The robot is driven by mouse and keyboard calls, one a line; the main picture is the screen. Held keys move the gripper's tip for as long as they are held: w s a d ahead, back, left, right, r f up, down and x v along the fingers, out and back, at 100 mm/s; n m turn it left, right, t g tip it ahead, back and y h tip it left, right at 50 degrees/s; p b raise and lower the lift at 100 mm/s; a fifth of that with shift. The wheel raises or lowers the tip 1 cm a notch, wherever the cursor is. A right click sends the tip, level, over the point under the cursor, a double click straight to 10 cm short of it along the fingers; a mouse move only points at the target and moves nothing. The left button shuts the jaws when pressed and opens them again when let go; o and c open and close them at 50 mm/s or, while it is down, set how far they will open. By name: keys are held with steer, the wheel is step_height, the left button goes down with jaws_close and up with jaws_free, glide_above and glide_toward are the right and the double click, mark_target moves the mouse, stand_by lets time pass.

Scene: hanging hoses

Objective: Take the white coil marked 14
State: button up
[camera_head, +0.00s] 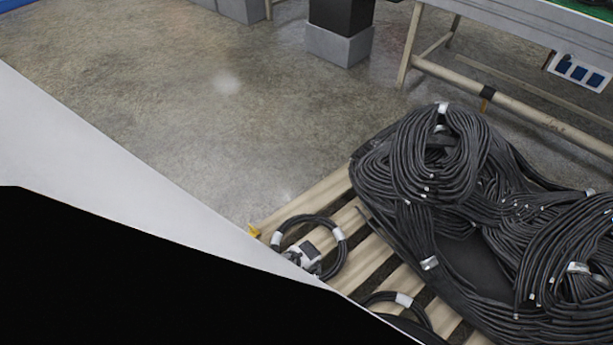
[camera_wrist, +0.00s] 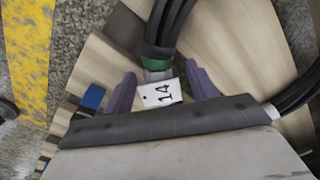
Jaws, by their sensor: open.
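A white tag marked 14 (camera_wrist: 161,93) shows in the wrist view, beside a bundle of black hose (camera_wrist: 172,22) with a green band (camera_wrist: 158,64). The hose itself is black, not white. My gripper (camera_wrist: 160,72) is open, its two purple fingers on either side of the tag and the banded hose. I cannot tell whether either finger touches the hose. In the head view a small black coil with white bands (camera_head: 340,234) lies on the pallet. I cannot read a number there.
Wooden pallet slats (camera_head: 385,255) lie under the coils. A large heap of black hoses (camera_head: 440,160) fills the right side. Another small coil (camera_head: 404,299) lies nearer. A table leg (camera_head: 410,45) stands behind. The concrete floor (camera_head: 200,130) is clear at left.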

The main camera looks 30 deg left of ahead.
steer(key=shift+f, duration=0.5)
jaws_close()
stand_by(0.4)
steer(key=shift+w+a+r, duration=0.1)
stand_by(0.3)
